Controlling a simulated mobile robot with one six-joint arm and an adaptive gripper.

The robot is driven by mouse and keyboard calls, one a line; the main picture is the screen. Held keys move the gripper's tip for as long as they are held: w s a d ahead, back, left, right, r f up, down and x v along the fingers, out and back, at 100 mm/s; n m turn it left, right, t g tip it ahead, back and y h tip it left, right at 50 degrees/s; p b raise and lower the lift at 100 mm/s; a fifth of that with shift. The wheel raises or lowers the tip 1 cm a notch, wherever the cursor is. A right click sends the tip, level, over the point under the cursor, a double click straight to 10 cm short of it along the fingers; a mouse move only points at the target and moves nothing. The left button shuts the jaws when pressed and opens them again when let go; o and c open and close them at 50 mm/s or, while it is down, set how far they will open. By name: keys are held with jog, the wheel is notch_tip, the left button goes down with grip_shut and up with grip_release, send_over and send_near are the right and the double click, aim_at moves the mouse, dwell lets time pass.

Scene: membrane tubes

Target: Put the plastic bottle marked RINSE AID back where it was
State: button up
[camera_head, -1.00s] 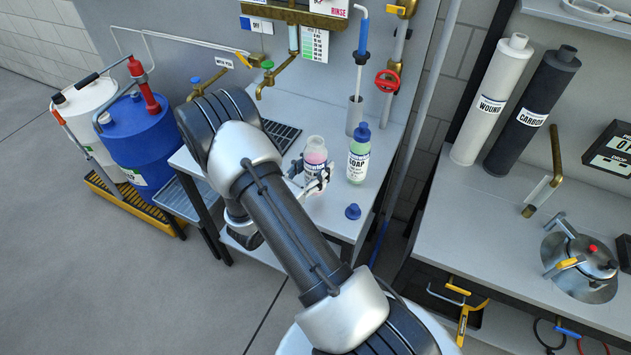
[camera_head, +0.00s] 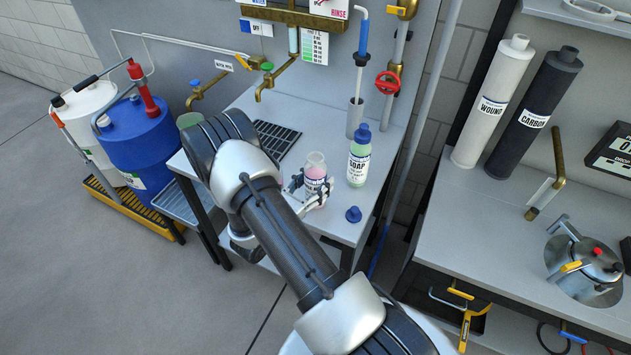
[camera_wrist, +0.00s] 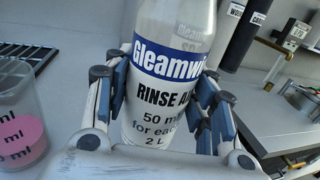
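The plastic RINSE AID bottle (camera_wrist: 165,95) fills the middle of the wrist view, its blue and white label facing me. In the head view the bottle (camera_head: 316,168) is upright, shows pink and has no cap on top. My gripper (camera_head: 312,192) is shut on it, with one finger on each side (camera_wrist: 165,105). Whether its base touches the table (camera_head: 335,222) is hidden by the gripper. A loose blue cap (camera_head: 353,214) lies on the table to the right of my gripper.
The green SOAP bottle (camera_head: 358,160) with a blue cap stands close at right. A clear cup (camera_wrist: 22,125) with pink contents is at left in the wrist view. A black grate (camera_head: 275,139) and a cup with a brush (camera_head: 355,115) are behind.

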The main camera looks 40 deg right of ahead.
jog(key=o, duration=0.4)
jog(key=shift+c, duration=0.2)
jog(key=shift+r, duration=0.15)
jog(key=shift+a+r, duration=0.1)
jog(key=shift+a, duration=0.1)
jog(key=s+a+p, duration=0.2)
jog(key=a, duration=0.9)
jog(key=s+a+r+m+g+y, duration=0.1)
jog(key=s+r+m+g+y, duration=0.25)
jog(key=s+r+m, duration=0.35)
jog(key=s+r+m+g+y, duration=0.2)
jog(key=r+m+g+y, duration=0.15)
jog(key=r, duration=0.45)
jog(key=s+a+r+m+t+y, duration=0.4)
jog(key=a+r+y, duration=0.1)
jog(key=a, duration=0.2)
jog(key=s+a+r+m+t+y, duration=0.4)
jog(key=s+a+r+m+y, duration=0.1)
jog(key=a+r, duration=0.1)
jog(key=shift+a+r+t+y, duration=0.2)
jog(key=shift+a+t+y, duration=0.15)
jog(key=shift+a, duration=0.45)
